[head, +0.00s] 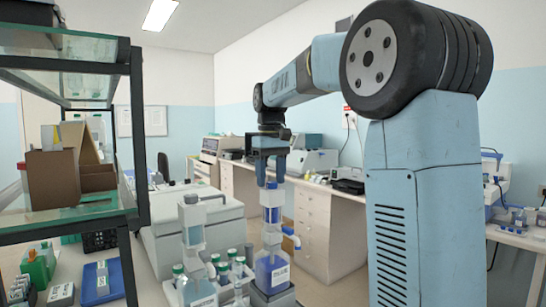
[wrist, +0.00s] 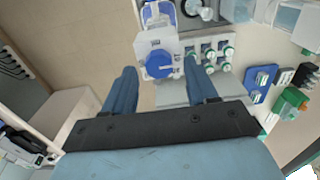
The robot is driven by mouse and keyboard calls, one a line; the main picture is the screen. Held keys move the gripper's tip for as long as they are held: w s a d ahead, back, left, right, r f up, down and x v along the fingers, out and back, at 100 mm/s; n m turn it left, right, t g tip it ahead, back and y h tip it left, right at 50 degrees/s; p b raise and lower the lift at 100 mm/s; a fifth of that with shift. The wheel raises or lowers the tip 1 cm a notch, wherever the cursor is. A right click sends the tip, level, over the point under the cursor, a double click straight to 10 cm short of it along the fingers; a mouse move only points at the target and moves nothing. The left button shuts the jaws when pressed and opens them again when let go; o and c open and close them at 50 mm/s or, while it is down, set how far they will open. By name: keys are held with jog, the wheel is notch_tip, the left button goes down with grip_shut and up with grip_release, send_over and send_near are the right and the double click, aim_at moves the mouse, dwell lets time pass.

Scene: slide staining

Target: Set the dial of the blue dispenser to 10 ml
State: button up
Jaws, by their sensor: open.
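The blue dispenser (head: 272,214) has a white and blue pump head on a bottle of blue liquid (head: 272,272) with a white label. In the wrist view I look down on its white head and a round blue top (wrist: 159,64); the dial setting is too small to read. My gripper (head: 270,174) is above the dispenser in the head view, pointing down. In the wrist view my gripper (wrist: 160,68) is open, its blue fingers apart on either side of the blue top, with no contact visible.
Several small green-capped bottles (wrist: 215,55) stand close beside the blue dispenser. A glass shelf (head: 70,220) rises at the left.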

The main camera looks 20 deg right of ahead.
aim_at(271, 182)
notch_tip(271, 182, up, 13)
dwell(0.4)
dwell(0.4)
jog(key=s+d+f+m+t, duration=0.1)
jog(key=s+f+m+t, duration=0.2)
jog(key=s+f, duration=2.2)
jog(key=s+t, duration=0.2)
jog(key=s, duration=0.1)
jog(key=shift+s+d+m+t, duration=0.25)
jog(key=shift+s+m+t, duration=0.05)
jog(key=shift+s, duration=0.1)
jog(key=shift+r, duration=0.15)
